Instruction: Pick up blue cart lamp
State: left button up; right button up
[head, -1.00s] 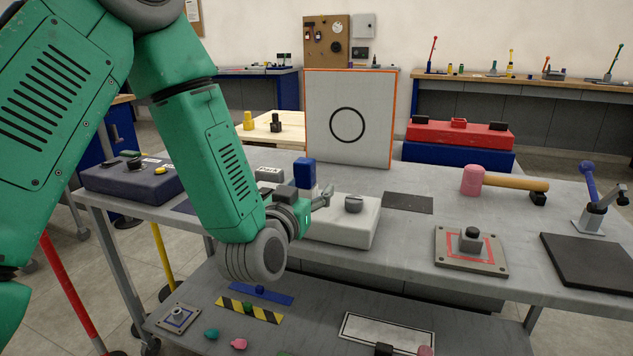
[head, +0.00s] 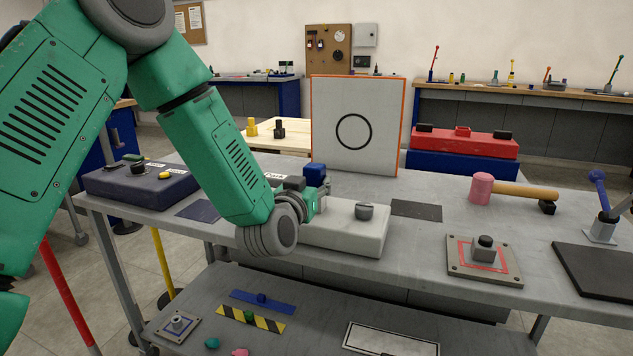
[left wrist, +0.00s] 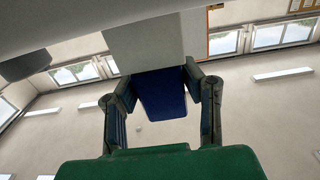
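The blue cart lamp (head: 315,172), a blue block-shaped top, stands at the far left end of a white box on the cart. Its lower part is hidden behind my left gripper (head: 312,200). In the left wrist view the lamp's blue top (left wrist: 162,95) sits between the two fingers of my left gripper (left wrist: 162,85). The fingers are spread on either side, with narrow gaps beside the blue near the camera. Whether the fingertips touch it is unclear. My right gripper is not in view.
The white box (head: 345,235) carries a grey knob (head: 365,211). A dark blue box (head: 130,188) is at the left. A white panel (head: 354,105) stands behind. A pink-headed mallet (head: 481,188) and a plate with a grey button (head: 485,260) lie right.

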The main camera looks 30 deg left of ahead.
aim_at(311, 165)
pick_arm(q)
jog(key=shift+a+f, duration=0.35)
jog(key=shift+a, duration=0.25)
jog(key=shift+w+d+r, duration=0.1)
jog(key=shift+d+r, duration=0.15)
jog(key=shift+d, duration=0.55)
jog(key=shift+r, duration=0.35)
jog(key=r+p, duration=0.1)
jog(key=r, duration=0.1)
jog(key=a+r+p, duration=0.1)
jog(key=r, duration=0.4)
jog(key=r+p, duration=0.1)
jog(key=shift+d+r, duration=0.3)
jog(key=shift+r, duration=0.1)
jog(key=shift+d+r, duration=0.25)
jog(key=shift+r, duration=0.05)
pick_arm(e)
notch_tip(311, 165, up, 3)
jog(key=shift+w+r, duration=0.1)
pick_arm(q)
jog(key=shift+a, duration=0.1)
